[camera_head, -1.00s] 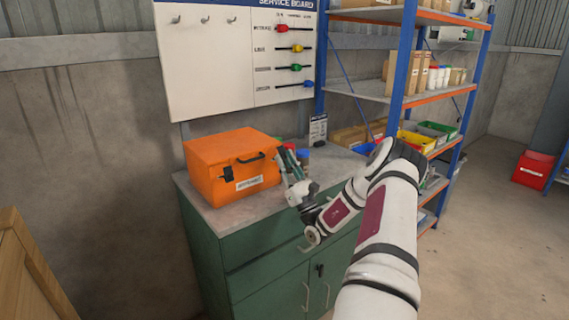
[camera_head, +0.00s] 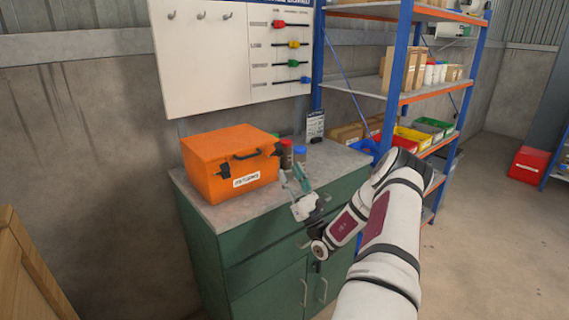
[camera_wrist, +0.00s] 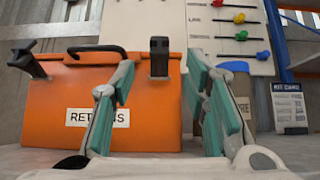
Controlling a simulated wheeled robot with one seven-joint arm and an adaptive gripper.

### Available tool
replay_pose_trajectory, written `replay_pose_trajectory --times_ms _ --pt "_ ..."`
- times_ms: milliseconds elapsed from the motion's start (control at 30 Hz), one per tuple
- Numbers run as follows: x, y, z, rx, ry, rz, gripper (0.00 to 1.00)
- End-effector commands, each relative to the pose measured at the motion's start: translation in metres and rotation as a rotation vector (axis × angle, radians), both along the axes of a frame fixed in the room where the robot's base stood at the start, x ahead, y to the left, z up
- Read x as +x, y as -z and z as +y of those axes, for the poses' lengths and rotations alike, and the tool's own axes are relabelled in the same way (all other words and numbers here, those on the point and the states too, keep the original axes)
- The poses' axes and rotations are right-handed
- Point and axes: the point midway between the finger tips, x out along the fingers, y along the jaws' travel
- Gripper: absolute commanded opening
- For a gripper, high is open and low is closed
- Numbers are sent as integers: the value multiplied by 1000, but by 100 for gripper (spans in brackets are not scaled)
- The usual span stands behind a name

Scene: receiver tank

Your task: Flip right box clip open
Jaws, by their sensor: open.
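The orange box (camera_head: 222,187) stands on the cabinet top with its lid down, and its front also fills the left of the wrist view (camera_wrist: 150,137). The right box clip (camera_wrist: 159,57) is black and upright at the right of the front's upper edge; it also shows in the head view (camera_head: 278,149). The left clip (camera_wrist: 27,58) juts out at a slant. My gripper (camera_head: 292,177) is open and empty in front of the box's right side. In the wrist view its fingers (camera_wrist: 160,68) frame the right clip from a distance, apart from it.
The cabinet (camera_head: 245,263) has a grey top. A shelf rack (camera_head: 402,75) stands at right; a service board (camera_head: 205,55) hangs behind.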

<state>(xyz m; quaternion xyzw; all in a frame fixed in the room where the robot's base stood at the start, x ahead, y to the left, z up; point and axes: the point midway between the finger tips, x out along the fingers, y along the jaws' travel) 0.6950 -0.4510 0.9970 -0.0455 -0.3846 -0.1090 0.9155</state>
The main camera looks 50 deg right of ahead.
Motion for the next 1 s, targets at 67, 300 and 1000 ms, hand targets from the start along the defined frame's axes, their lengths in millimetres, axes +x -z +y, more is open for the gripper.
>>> replay_pose_trajectory --times_ms 67,300,1000 --pt "-12 13 3 3 1 -1 42" --pt "-35 37 8 0 1 -1 42" --pt "-31 28 13 -11 -68 108 42"
